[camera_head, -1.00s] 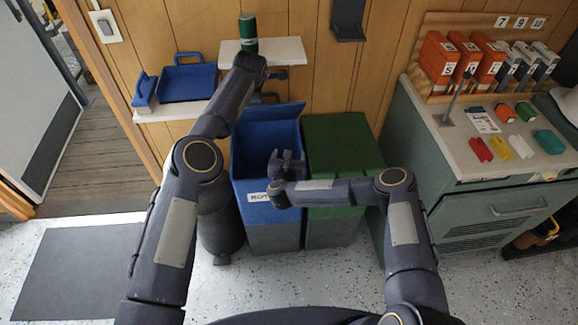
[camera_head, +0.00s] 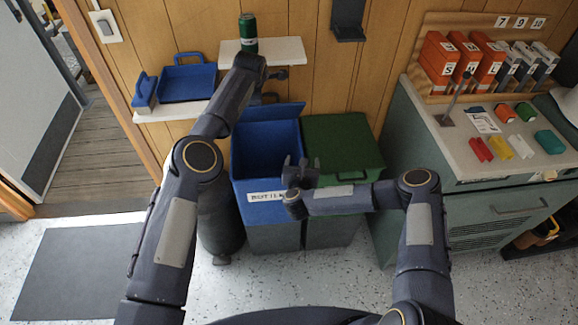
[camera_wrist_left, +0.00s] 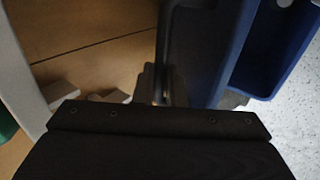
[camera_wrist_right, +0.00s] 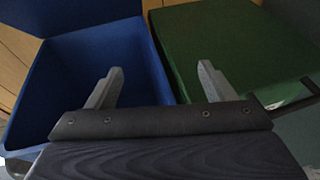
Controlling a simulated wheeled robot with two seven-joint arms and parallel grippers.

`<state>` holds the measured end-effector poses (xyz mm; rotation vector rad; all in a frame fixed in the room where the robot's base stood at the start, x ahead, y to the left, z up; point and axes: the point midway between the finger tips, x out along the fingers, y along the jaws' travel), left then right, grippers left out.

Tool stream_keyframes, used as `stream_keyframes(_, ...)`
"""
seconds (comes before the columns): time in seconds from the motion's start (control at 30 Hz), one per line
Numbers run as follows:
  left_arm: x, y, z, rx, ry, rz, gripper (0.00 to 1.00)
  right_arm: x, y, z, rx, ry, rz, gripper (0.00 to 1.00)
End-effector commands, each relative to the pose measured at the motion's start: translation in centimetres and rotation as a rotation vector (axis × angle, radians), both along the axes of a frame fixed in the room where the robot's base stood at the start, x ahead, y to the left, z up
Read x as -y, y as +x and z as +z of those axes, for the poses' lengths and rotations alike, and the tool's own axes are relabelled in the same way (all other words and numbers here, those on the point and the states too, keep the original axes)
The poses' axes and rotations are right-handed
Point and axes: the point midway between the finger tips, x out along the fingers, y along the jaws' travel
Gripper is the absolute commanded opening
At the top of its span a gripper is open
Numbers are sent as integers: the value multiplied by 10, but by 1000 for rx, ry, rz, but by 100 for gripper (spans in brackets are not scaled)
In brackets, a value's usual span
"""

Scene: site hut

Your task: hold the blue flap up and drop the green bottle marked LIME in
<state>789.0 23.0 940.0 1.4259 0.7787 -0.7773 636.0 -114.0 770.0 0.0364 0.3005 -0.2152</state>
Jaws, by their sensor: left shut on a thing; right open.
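The blue flap (camera_head: 285,112) stands raised at the back of the blue bin (camera_head: 247,188), whose opening is uncovered. My left gripper (camera_wrist_left: 160,85) is shut on the flap's edge; in the head view my own arm mostly hides it. The flap also shows in the left wrist view (camera_wrist_left: 205,45). A green bottle (camera_head: 248,32) stands upright on the white wall shelf, behind my left wrist; its marking is too small to read. My right gripper (camera_head: 302,170) is open and empty over the front of the bins. In the right wrist view its fingers (camera_wrist_right: 160,85) are apart.
A green-lidded bin (camera_head: 340,145) stands right of the blue bin, lid shut. The white shelf (camera_head: 288,50) is otherwise clear. A blue dustpan (camera_head: 188,82) lies left. The right counter (camera_head: 465,140) holds several small coloured items and orange binders.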

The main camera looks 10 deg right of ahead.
Motion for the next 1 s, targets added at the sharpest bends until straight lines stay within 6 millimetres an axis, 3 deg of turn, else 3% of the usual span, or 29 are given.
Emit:
stream_keyframes(0.5, -3, 1, 0, 0, 5, 2, 0, 54, -53, 10, -1, 0, -1, 76)
stream_keyframes(1.0, -3, 1, 0, 0, 5, 2, 0, 58, -60, 14, 1, 0, 2, 76)
